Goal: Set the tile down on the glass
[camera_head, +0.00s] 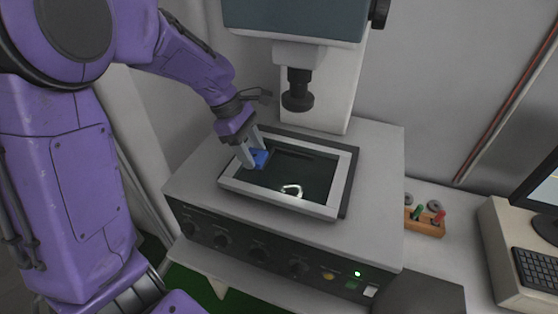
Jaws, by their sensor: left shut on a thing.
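A blue tile (260,158) is held between the fingers of my left gripper (254,156). The gripper points down over the left part of the dark glass (313,172) in the machine's light frame. The tile is low over the glass near its left edge; I cannot tell whether it touches. My right gripper is not in view.
The machine's lens column (298,92) stands behind the glass, under a large dark head (296,18). The raised frame (342,180) surrounds the glass. A wooden holder (425,226) with coloured pieces, a keyboard (540,268) and a monitor (540,190) are at the right.

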